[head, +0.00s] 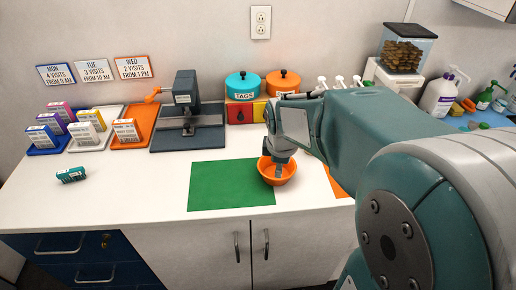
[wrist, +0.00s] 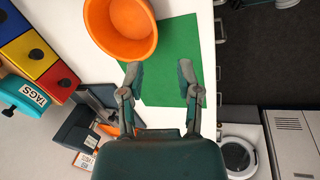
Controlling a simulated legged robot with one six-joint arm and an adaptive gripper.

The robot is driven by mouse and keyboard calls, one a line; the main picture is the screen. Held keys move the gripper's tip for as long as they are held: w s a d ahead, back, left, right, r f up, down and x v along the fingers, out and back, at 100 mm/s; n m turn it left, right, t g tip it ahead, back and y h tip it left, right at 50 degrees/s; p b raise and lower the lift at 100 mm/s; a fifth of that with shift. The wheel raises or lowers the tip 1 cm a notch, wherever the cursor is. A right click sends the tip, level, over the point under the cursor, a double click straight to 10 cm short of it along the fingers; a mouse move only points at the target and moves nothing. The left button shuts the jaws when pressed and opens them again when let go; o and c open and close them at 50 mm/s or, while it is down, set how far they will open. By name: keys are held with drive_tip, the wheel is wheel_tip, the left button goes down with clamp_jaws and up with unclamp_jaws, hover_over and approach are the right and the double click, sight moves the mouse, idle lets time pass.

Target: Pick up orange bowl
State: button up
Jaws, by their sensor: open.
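The orange bowl (head: 272,181) stands upright on the counter at the right edge of a green mat (head: 222,186). In the wrist view the bowl (wrist: 122,28) is at the upper left, open side showing and empty. My gripper (head: 279,168) reaches down over the bowl in the head view and hides part of its inside. In the wrist view my gripper (wrist: 160,76) is open with nothing between its fingers. The left fingertip is close to the bowl's edge; I cannot tell whether it touches. The green mat (wrist: 178,50) lies behind the fingers.
Teal (head: 242,82) and orange lidded pots (head: 283,80) stand on coloured drawers (head: 240,113) behind. A grey press (head: 187,112) and card holders (head: 84,130) are at the left. A small teal item (head: 71,174) lies front left. The counter left of the mat is mostly clear.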

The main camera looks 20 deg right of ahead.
sight(277, 180)
drive_tip(key=shift+n, duration=0.5)
drive_tip(key=x, duration=0.4)
drive_tip(key=w+x, duration=0.1)
drive_tip(key=x, duration=0.1)
drive_tip(key=shift+d, duration=0.15)
drive_tip(key=shift+w+f, duration=0.1)
drive_tip(key=shift+f, duration=0.55)
drive_tip(key=x, duration=0.4)
drive_tip(key=shift+d+f, duration=0.25)
drive_tip(key=shift+d, duration=0.15)
drive_tip(key=shift+c, duration=0.3)
drive_tip(key=shift+a, duration=0.15)
clamp_jaws()
